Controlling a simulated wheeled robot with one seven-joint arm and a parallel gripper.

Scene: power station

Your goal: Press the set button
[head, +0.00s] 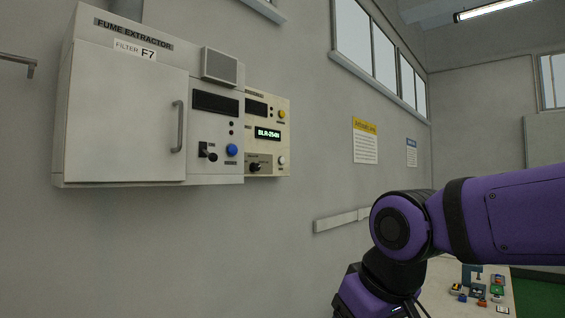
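Several round buttons show on the wall units, but their small labels are too blurred to tell which is the set button. A blue button (231,150) sits on the fume extractor's panel, to the right of a black lever switch (208,152). On the cream panel (287,143) just behind to the right are a yellow button (281,115) and a white button (281,160). A black selector knob (255,166) is left of the white button. My purple arm enters at the lower right, apart from the panels. My gripper is out of the picture.
The grey fume extractor (125,110) hangs on the wall with its handled door shut. A display (268,133) reads BLR-254N. A wall rail (342,220) runs between the panels and my arm. A table (440,290) with small items is at lower right.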

